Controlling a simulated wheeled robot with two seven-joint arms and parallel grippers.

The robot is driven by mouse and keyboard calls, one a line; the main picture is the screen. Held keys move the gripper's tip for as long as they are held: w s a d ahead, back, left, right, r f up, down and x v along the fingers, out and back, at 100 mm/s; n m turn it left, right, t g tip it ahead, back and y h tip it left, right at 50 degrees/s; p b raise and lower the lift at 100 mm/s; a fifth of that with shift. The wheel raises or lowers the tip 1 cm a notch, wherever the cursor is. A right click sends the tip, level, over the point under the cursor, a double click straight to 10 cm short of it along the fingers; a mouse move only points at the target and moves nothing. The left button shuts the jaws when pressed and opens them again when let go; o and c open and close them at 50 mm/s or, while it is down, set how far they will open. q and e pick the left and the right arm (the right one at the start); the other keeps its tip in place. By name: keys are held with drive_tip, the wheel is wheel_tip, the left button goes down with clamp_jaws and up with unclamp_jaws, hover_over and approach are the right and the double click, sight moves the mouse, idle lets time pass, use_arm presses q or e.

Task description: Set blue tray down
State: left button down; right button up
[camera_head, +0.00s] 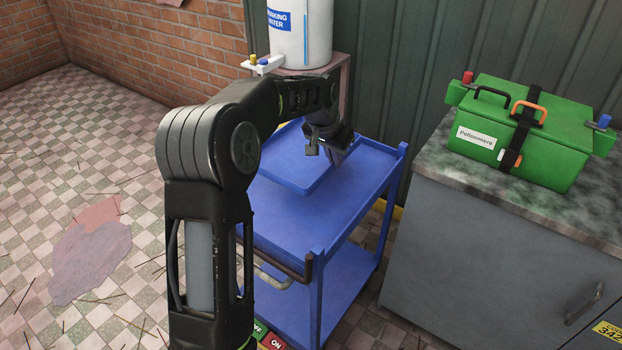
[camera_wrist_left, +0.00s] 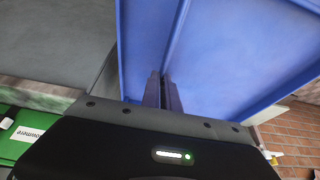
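The blue tray (camera_head: 290,165) is over the left rear part of the blue cart's top (camera_head: 330,205). My left arm hides part of the tray and of the cart's left side. My right gripper is not in view.
A grey cabinet (camera_head: 500,250) with a green box (camera_head: 525,130) on it stands right of the cart. A white water container (camera_head: 300,35) stands behind on a stand. The cart's right top is bare. Thin sticks lie on the checkered floor (camera_head: 60,190).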

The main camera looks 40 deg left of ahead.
sight(333, 170)
use_arm(q)
drive_tip(key=shift+f, duration=3.05)
drive_tip(key=shift+f, duration=1.9)
drive_tip(key=c, duration=2.1)
unclamp_jaws()
drive_tip(key=shift+f, duration=0.15)
drive_tip(key=o, duration=0.5)
